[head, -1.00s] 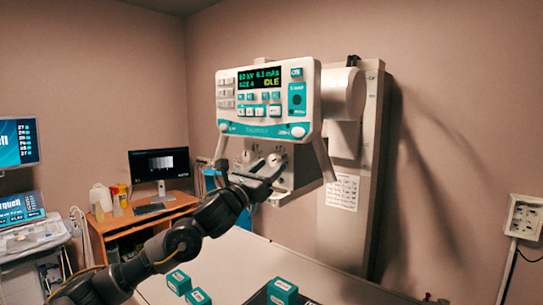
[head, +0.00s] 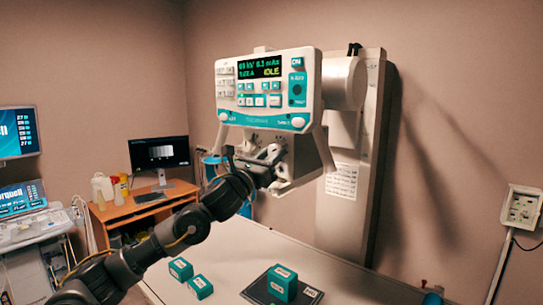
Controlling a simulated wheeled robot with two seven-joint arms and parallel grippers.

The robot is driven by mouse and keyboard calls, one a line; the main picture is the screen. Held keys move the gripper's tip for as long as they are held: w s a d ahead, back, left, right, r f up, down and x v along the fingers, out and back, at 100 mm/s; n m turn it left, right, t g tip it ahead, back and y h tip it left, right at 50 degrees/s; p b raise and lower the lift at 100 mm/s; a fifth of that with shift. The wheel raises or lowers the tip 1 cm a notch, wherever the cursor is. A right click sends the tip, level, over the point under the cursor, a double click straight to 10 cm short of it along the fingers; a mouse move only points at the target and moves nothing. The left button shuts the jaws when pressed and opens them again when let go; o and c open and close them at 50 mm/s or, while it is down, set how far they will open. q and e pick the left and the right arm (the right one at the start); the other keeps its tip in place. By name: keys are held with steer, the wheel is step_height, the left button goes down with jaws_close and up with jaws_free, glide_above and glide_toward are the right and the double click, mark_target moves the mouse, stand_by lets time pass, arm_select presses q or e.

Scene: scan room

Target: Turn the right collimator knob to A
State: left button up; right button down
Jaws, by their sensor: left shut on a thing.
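The white collimator box (head: 302,158) hangs under the control console (head: 263,91). My left gripper (head: 274,157) is at its front face, in front of its right side. It is shut on the right collimator knob, which is mostly hidden behind the fingers. The knob's pointer and the letter A cannot be read from here. My right gripper is out of view.
The console screen reads IDLE. A pale table (head: 240,262) lies below, with teal boxes (head: 181,268) and a dark tray (head: 255,290) on it. A desk with a monitor (head: 159,154) stands at the back left. A wall column (head: 350,220) stands behind the collimator.

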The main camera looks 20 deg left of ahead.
arm_select(q)
steer(key=shift+d+f+n+t+y+b, duration=0.15)
steer(key=shift+n+y+b, duration=0.65)
steer(key=shift+n, duration=0.4)
steer(key=shift+f+n+t+y+b, duration=0.15)
steer(key=shift+n+y+b, duration=0.45)
steer(key=shift+n+b, duration=0.5)
steer(key=n+y, duration=0.1)
steer(key=n, duration=0.2)
steer(key=n+y+b, duration=0.1)
steer(key=n, duration=0.2)
steer(key=r+n+g+y+b, duration=0.1)
steer(key=n+y, duration=0.1)
steer(key=shift+s+d+n, duration=0.1)
steer(key=shift+d+n, duration=0.05)
steer(key=shift+n, duration=0.25)
steer(key=shift+r+n+g+y, duration=0.1)
steer(key=shift+n+g+y, duration=0.2)
steer(key=shift+n, duration=0.8)
steer(key=shift+d+r+n+g+y+p, duration=0.1)
steer(key=shift+n+g+y+p, duration=0.2)
steer(key=shift+n+p, duration=0.55)
steer(key=shift+n+g+y+p, duration=0.1)
steer(key=shift+n+g+p, duration=0.3)
steer(key=shift+n, duration=0.85)
steer(key=o, duration=1)
